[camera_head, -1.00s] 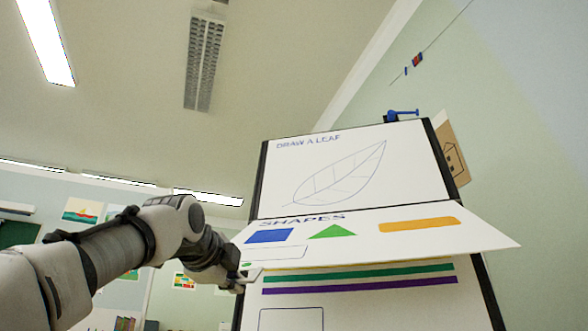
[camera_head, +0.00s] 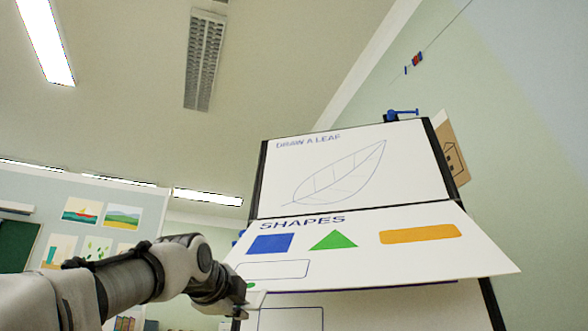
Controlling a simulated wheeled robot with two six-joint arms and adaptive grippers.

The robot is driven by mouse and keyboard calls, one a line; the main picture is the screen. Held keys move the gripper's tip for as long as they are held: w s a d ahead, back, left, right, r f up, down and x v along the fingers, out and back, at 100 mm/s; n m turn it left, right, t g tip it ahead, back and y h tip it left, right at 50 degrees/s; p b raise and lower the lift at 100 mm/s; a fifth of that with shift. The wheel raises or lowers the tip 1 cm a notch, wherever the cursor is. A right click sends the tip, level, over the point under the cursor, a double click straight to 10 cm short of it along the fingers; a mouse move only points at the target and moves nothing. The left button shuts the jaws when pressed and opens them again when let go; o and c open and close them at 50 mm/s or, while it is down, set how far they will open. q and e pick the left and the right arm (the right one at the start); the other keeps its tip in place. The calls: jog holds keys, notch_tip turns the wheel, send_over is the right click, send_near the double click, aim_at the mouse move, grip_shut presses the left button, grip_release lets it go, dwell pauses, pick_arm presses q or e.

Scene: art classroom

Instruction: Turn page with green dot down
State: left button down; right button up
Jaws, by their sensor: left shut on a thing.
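The SHAPES page (camera_head: 360,255) hangs from the middle of the flip chart, tilted forward with its lower edge out from the sheet behind. It bears a blue square, a green triangle and an orange bar. A small green dot (camera_head: 251,285) shows at its lower left corner, partly hidden. My left gripper (camera_head: 250,298) is shut on that corner. The DRAW A LEAF page (camera_head: 345,170) lies flat on the upper part of the chart. Below the SHAPES page, part of another sheet (camera_head: 370,308) shows, with a blue outlined box and a thin purple strip. My right gripper is not in view.
The chart's dark frame (camera_head: 441,163) stands before a pale green wall. A blue clamp-like part (camera_head: 401,114) is at its top, and a brown card with a house drawing (camera_head: 452,150) is behind its right edge. Pictures (camera_head: 122,217) hang on the far wall at left.

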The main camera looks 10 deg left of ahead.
pick_arm(q)
jog(key=w+f+p, duration=0.1)
jog(key=w+f, duration=0.5)
jog(key=shift+w+d, duration=0.2)
jog(key=shift+w, duration=0.1)
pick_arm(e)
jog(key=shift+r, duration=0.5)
pick_arm(q)
jog(key=shift+f, duration=0.1)
jog(key=c, duration=1.2)
grip_release()
jog(key=shift+c, duration=0.2)
